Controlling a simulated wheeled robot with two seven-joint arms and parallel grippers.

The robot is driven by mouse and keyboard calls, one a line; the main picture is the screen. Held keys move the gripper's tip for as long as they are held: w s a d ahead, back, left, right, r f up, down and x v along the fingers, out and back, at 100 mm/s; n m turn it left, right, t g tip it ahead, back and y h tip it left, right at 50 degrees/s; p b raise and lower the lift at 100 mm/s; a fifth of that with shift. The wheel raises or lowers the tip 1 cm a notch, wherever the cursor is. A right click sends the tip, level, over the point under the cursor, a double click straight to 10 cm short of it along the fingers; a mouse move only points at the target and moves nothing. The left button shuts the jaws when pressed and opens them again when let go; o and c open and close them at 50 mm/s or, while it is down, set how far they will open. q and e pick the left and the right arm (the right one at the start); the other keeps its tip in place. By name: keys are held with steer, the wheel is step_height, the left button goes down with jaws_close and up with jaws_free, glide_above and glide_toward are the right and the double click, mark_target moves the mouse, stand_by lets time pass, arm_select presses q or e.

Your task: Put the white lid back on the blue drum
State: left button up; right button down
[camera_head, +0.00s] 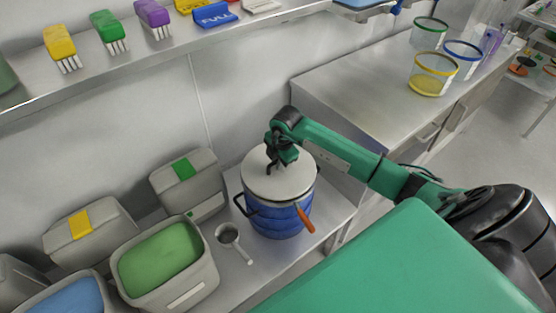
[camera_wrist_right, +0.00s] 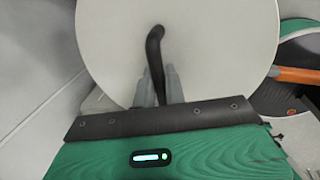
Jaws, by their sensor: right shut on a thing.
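The white lid (camera_head: 262,185) is a round disc with a black handle (camera_wrist_right: 155,48). It is over the top of the blue drum (camera_head: 278,221), which stands upright on a steel bench. From these views I cannot tell whether the lid rests fully on the rim or hovers just above it. My right gripper (camera_head: 280,163) is above the lid, shut on its handle; the wrist view shows the fingers (camera_wrist_right: 160,85) at the handle, with the lid (camera_wrist_right: 215,45) filling the upper middle. The drum has an orange lever (camera_head: 306,219) at its right front. My left gripper is not in view.
A metal scoop (camera_head: 230,237) lies left of the drum. Grey bins, one with green contents (camera_head: 160,257), stand farther left. A shelf with brushes (camera_head: 110,30) runs above. A steel counter (camera_head: 350,85) with sieve-like rings (camera_head: 433,74) is at the back right.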

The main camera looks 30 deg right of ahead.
mark_target(283, 173)
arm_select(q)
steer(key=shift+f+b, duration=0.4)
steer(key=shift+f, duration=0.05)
arm_select(e)
steer(key=shift+f, duration=0.65)
steer(key=c, duration=1.4)
jaws_free()
steer(key=shift+r, duration=0.4)
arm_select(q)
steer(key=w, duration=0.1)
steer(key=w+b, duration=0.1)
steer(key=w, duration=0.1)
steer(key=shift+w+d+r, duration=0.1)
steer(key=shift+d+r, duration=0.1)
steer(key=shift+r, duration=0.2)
arm_select(e)
steer(key=s+r, duration=0.1)
steer(key=r, duration=0.7)
steer(key=s+r, duration=0.1)
steer(key=r, duration=0.4)
steer(key=shift+s+d, duration=0.1)
steer(key=shift+s, duration=0.25)
steer(key=shift+f, duration=0.1)
